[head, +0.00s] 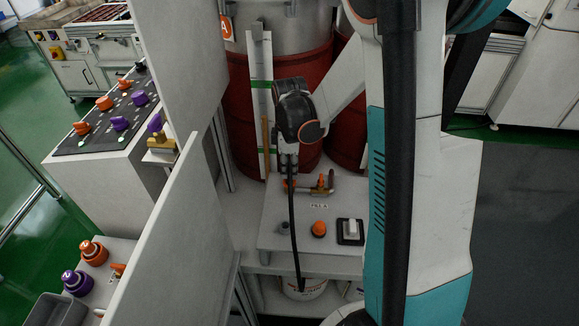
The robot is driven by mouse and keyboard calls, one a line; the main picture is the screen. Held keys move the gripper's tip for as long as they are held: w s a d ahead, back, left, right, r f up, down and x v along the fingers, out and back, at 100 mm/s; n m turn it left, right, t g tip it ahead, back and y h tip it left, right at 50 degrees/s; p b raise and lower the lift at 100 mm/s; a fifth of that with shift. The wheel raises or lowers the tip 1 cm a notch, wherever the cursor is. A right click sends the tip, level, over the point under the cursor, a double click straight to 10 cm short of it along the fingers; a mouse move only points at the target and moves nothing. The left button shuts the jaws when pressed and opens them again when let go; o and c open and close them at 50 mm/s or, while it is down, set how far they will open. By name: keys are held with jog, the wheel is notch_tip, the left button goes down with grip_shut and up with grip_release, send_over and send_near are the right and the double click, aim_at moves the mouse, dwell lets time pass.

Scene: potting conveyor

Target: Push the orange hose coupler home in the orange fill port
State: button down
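My gripper (288,176) points down over the white bench at the left end of a short brass pipe. This brass fill port (326,185) has an orange handle and stands behind the FILL A label. A small orange part (287,185), which looks like the hose coupler, shows at my fingertips, in line with the port. A black hose (294,235) hangs from there over the bench front. The fingers are small and dark, so their grip is unclear. Whether the coupler is fully seated in the port cannot be made out.
An orange button (319,229) and a white rocker switch (350,229) sit on the bench front. A red drum (250,110) stands behind. Pale panels (170,240) rise at left, beside a sloped control panel (105,120). A white bucket (303,289) is below.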

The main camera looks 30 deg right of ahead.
aim_at(289, 169)
jog(key=shift+f+b, duration=0.75)
jog(key=shift+f, duration=0.25)
jog(key=c, duration=1.4)
grip_release()
notch_tip(289, 169, up, 12)
